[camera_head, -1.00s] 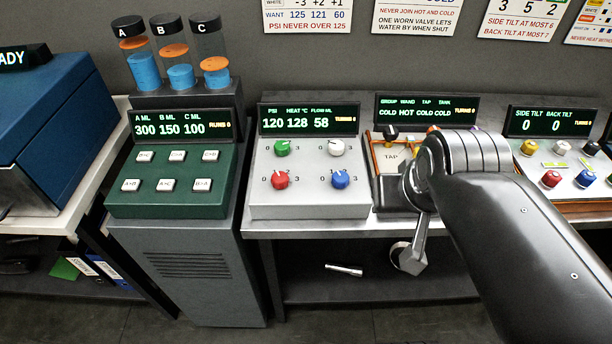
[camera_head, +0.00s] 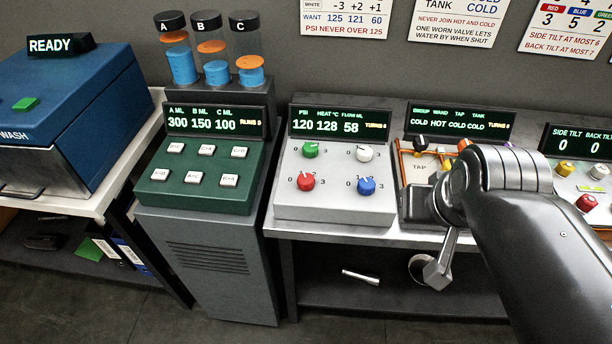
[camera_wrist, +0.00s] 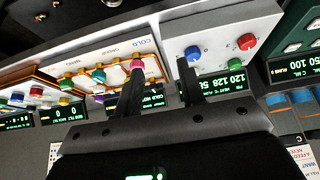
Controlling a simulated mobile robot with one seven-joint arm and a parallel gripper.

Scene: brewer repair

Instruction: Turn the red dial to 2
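The red dial (camera_head: 305,181) is at the lower left of a white panel (camera_head: 335,208) with green, white and blue dials. It stands apart from my gripper. Its pointer mark is too small to read surely. The panel's display (camera_head: 340,124) reads 120 PSI, 128 heat and 58 flow. In the wrist view the red dial (camera_wrist: 246,42) is at the upper right, beyond the right finger. My gripper (camera_wrist: 160,64) is open and empty, its fingers wide apart. One fingertip overlaps a pink knob on the neighbouring panel; contact cannot be told. In the head view my arm hides the fingers.
A green button panel (camera_head: 200,200) stands left of the white panel. A blue washer box (camera_head: 70,110) marked READY is farther left. A valve panel (camera_head: 418,170) with pipes is to the right, partly behind my arm. A small metal tool (camera_head: 360,276) lies on the lower shelf.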

